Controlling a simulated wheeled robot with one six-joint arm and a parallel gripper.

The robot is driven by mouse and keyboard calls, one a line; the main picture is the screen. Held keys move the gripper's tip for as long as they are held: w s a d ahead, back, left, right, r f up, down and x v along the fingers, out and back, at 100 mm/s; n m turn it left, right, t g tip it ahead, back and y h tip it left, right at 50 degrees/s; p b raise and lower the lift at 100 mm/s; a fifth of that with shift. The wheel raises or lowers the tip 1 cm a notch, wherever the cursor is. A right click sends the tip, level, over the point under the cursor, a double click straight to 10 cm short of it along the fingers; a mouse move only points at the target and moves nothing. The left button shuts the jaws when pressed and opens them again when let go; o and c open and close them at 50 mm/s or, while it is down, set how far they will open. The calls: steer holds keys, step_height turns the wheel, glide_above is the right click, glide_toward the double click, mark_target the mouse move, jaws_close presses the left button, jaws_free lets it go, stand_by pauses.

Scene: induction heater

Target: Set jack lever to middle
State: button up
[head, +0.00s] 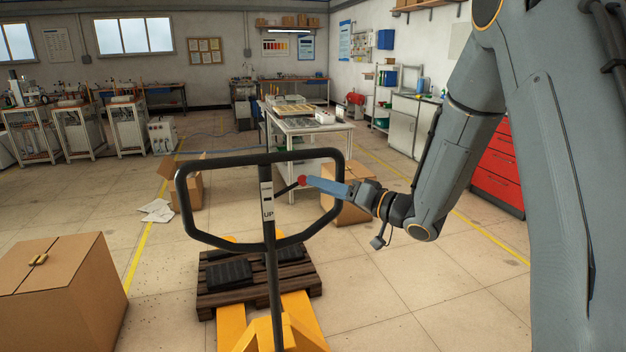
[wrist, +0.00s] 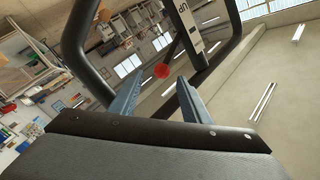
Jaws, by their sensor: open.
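The pallet jack's lever ends in a red knob (head: 302,181) on a short black rod that leaves the upright handle post (head: 269,240) to the right. A label reading "UP" (head: 268,214) is on the post. The black handle loop (head: 180,200) surrounds the lever. My gripper (head: 308,182) is at the knob, inside the loop's right side. In the wrist view my gripper (wrist: 155,90) is open, with its two blue-grey fingers apart. The red knob (wrist: 161,71) shows between and just beyond the fingertips. I cannot tell whether a finger touches it.
The yellow jack forks (head: 300,320) and a wooden pallet (head: 305,285) with black blocks are below. A cardboard box (head: 60,290) stands at the left front, and another box (head: 345,208) is behind my gripper. The floor at right is clear.

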mark_target(303, 178)
steer(key=p+x, duration=0.1)
steer(key=x, duration=0.5)
steer(key=shift+w+a+p, duration=0.1)
steer(key=shift+a+p, duration=0.3)
